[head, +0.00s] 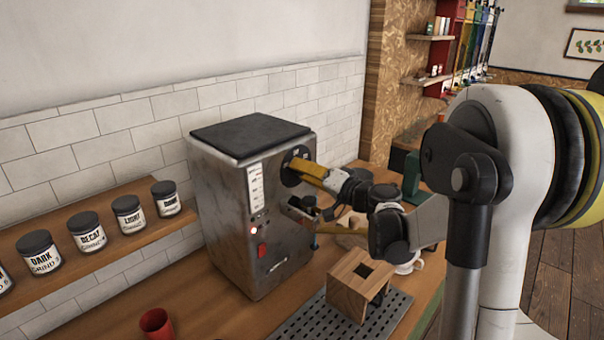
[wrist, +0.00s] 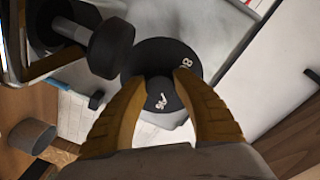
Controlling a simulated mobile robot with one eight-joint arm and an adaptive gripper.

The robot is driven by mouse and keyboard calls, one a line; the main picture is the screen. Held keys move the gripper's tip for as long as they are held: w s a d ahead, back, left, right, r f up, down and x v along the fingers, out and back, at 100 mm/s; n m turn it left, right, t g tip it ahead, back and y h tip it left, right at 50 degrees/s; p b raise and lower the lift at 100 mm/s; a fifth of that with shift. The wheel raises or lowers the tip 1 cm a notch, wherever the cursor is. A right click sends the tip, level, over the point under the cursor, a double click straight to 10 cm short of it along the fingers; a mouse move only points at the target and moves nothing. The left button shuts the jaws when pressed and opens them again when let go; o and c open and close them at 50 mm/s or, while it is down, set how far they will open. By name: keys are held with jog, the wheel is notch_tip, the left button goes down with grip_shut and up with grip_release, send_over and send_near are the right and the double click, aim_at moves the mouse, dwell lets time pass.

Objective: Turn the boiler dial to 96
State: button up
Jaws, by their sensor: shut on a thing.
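The boiler (head: 240,215) is a worn metal box with a dark top, standing on the wooden counter. Its dial (head: 289,178) is a black disc high on the right-hand face, partly hidden by my gripper (head: 308,168). In the wrist view the dial (wrist: 150,54) shows a white number near its upper right rim and a dark knob (wrist: 162,97) in the middle with small white marks. I cannot read the setting with certainty. The yellow-brown fingers of my gripper (wrist: 166,88) are shut on the knob, one on each side.
A dark cylindrical handle (wrist: 110,47) sits close to the left finger. Below the dial, a wooden box with a square hole (head: 345,300) stands on a slotted tray (head: 305,322). A red cup (head: 156,323) is at the front. Labelled jars (head: 88,236) line the left shelf.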

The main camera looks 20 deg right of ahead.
jog(key=shift+r+m, duration=0.15)
jog(key=shift+m, duration=1.65)
jog(key=o, duration=1.2)
jog(key=shift+a, duration=0.1)
jog(key=shift+b, duration=0.3)
jog(key=v, duration=1.2)
